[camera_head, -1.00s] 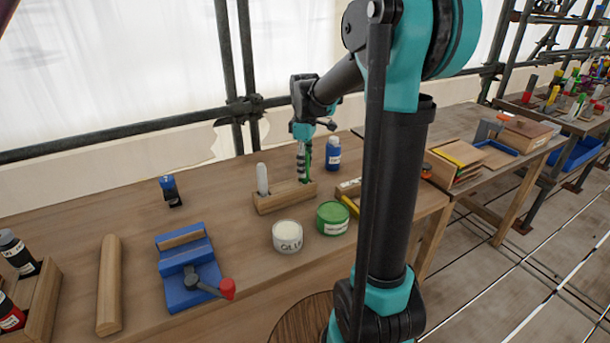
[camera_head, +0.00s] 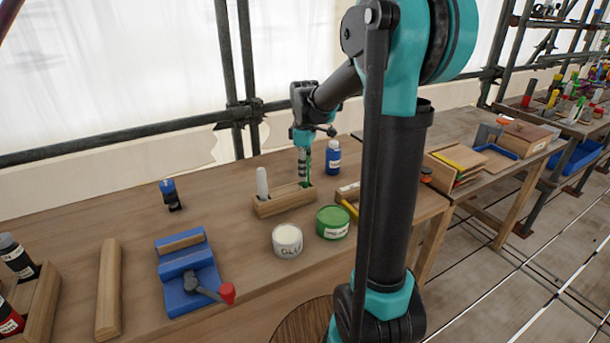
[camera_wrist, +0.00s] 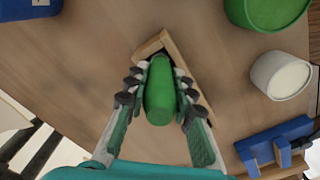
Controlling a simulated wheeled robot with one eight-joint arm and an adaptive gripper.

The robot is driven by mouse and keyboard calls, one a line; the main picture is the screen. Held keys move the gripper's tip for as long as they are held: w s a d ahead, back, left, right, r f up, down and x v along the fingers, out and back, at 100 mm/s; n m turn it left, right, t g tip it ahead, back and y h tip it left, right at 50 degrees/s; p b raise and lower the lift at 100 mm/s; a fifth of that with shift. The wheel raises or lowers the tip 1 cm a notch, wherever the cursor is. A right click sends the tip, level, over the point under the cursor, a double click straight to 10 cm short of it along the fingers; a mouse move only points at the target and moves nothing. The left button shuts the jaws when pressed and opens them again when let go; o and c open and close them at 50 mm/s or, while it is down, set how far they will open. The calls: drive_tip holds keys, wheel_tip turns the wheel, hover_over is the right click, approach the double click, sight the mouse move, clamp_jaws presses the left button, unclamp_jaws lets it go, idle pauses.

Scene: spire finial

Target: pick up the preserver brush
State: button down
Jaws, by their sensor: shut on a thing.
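The brush with a green handle (camera_wrist: 160,92), which I take to be the preserver brush, stands upright in a wooden rack (camera_head: 270,207) on the bench. My gripper (camera_wrist: 160,88) points down over the rack with its fingers closed on both sides of the green handle. In the head view my gripper (camera_head: 304,172) is at the right end of the rack. The brush's lower end is hidden. The rack also shows under the fingers in the wrist view (camera_wrist: 201,92).
A white-handled tool (camera_head: 262,183) stands in the rack's left end. A blue bottle (camera_head: 333,160) is behind to the right. A white glue pot (camera_head: 287,241) and a green tin (camera_head: 332,223) stand in front. A blue vise (camera_head: 190,275) is further left, with bare bench between.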

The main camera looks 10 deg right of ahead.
drive_tip(key=shift+r, duration=0.15)
wheel_tip(320, 180, up, 20)
idle(0.5)
drive_tip(key=shift+f, duration=0.2)
idle(2.0)
